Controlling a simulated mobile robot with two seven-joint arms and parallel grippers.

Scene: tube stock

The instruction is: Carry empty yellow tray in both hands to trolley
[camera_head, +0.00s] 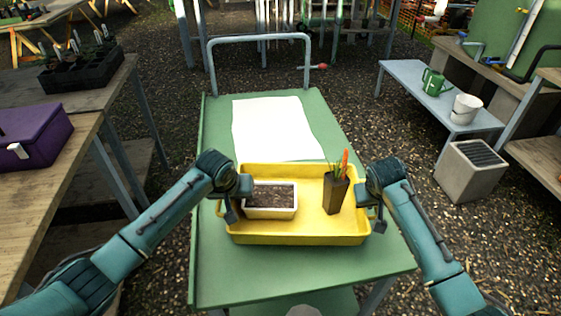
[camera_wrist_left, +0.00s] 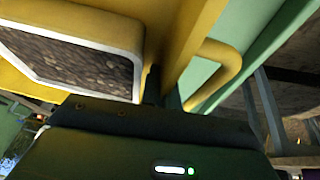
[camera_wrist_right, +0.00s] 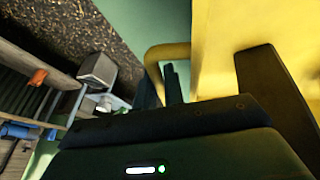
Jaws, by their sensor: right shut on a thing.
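The yellow tray (camera_head: 300,239) is on or just above the green trolley top (camera_head: 225,285); I cannot tell if they touch. It is not empty: a white planter of soil (camera_head: 270,213) and a dark pot with a green plant and orange tag (camera_head: 335,196) stand in it. My left gripper (camera_head: 229,212) is at the tray's left end, its fingers beside the wall in the left wrist view (camera_wrist_left: 162,90); their closure is unclear. My right gripper (camera_head: 377,216) is shut on the tray's right end, by the handle loop in the right wrist view (camera_wrist_right: 160,88).
A white sheet (camera_head: 272,130) lies on the trolley behind the tray, before the grey push bar (camera_head: 258,38). A wooden bench with a purple box (camera_head: 35,135) stands left. A grey bench with a green watering can (camera_head: 433,84) and white bucket (camera_head: 466,108) stands right, near a planter (camera_head: 469,172).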

